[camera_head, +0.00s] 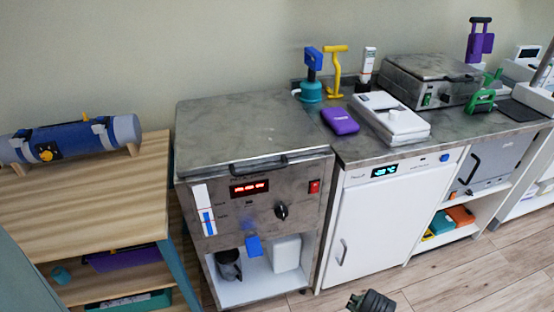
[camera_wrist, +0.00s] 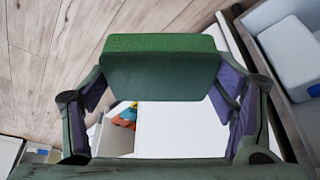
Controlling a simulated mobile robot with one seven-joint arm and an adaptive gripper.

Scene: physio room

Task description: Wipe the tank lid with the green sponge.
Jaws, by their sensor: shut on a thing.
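The tank lid (camera_head: 245,128) is the grey metal top of the steel tank cabinet, with a dark handle (camera_head: 258,165) along its front edge. It is closed and flat, with faint marks on it. My gripper (camera_wrist: 162,84) is shut on the green sponge (camera_wrist: 160,68), which sits between the two fingers in the wrist view. The sponge does not show in the head view. A dark part of my arm (camera_head: 371,302) shows low in the head view, in front of the white cabinet and apart from the lid.
A purple pack (camera_head: 340,121), a white device (camera_head: 390,118) and a teal pump-like item (camera_head: 311,90) stand on the counter right of the lid. A wooden shelf unit (camera_head: 95,195) with a blue roll (camera_head: 75,138) is at left. The lid's top is clear.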

